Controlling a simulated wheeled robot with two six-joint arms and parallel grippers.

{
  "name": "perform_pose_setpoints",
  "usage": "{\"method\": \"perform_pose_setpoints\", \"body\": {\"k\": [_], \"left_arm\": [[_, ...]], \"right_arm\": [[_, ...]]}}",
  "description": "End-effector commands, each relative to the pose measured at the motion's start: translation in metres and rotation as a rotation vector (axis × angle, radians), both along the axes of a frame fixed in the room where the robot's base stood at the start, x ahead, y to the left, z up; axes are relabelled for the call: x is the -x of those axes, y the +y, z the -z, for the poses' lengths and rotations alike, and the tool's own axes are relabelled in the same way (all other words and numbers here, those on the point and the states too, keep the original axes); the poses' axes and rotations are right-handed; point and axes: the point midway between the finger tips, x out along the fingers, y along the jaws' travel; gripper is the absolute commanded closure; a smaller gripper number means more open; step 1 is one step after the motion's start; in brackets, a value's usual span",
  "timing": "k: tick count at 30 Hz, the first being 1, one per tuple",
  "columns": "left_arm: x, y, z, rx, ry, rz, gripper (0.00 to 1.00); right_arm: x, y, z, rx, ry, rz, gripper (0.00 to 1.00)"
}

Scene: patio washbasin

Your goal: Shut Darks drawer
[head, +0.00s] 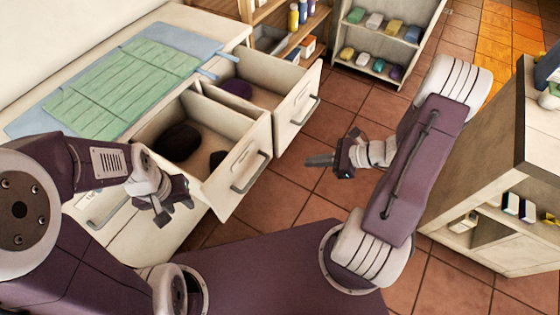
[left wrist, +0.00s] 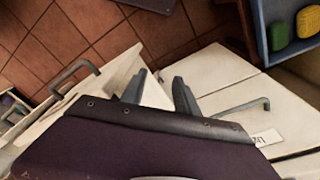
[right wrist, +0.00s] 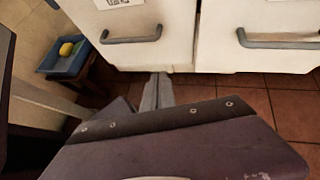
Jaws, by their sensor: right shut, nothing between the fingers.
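Two drawers stand pulled out of the white cabinet in the head view. The nearer open drawer (head: 240,187) holds a dark brown bundle (head: 178,142) and a smaller dark piece (head: 217,158). The farther open drawer (head: 299,108) holds a purple bundle (head: 235,88). I cannot read which one is labelled Darks. My left gripper (head: 163,205) is open and empty, to the left of the nearer drawer's front; its parted fingers show in the left wrist view (left wrist: 160,84). My right gripper (head: 318,160) is shut and empty, apart from and to the right of the drawer fronts.
Folded green cloth (head: 122,82) lies on a blue mat (head: 205,50) on the cabinet top. A closed drawer front with a label (left wrist: 266,138) shows in the left wrist view. A shelf unit (head: 345,45) stands behind, a wooden counter (head: 485,150) at right. Tiled floor lies between.

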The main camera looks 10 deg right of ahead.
Motion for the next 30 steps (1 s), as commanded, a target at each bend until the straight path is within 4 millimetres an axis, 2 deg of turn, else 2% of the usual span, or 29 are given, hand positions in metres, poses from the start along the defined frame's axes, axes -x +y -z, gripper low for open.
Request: {"method": "perform_pose_setpoints", "body": {"k": [3,11,18,30], "left_arm": [[0.0,0.0,0.01,0.0,0.0,0.0,0.64],[0.0,0.0,0.024,0.0,0.0,0.0,0.64],[0.0,0.0,0.02,0.0,0.0,0.0,0.64],[0.0,0.0,0.02,0.0,0.0,0.0,0.64]], "right_arm": [[-0.009,0.02,0.018,-0.003,0.002,-0.009,1.0],[-0.031,0.061,0.05,0.0,0.002,-0.008,1.0],[-0.047,0.088,0.034,0.001,0.0,-0.006,1.0],[-0.05,0.093,0.032,0.001,0.001,-0.004,1.0]]}}
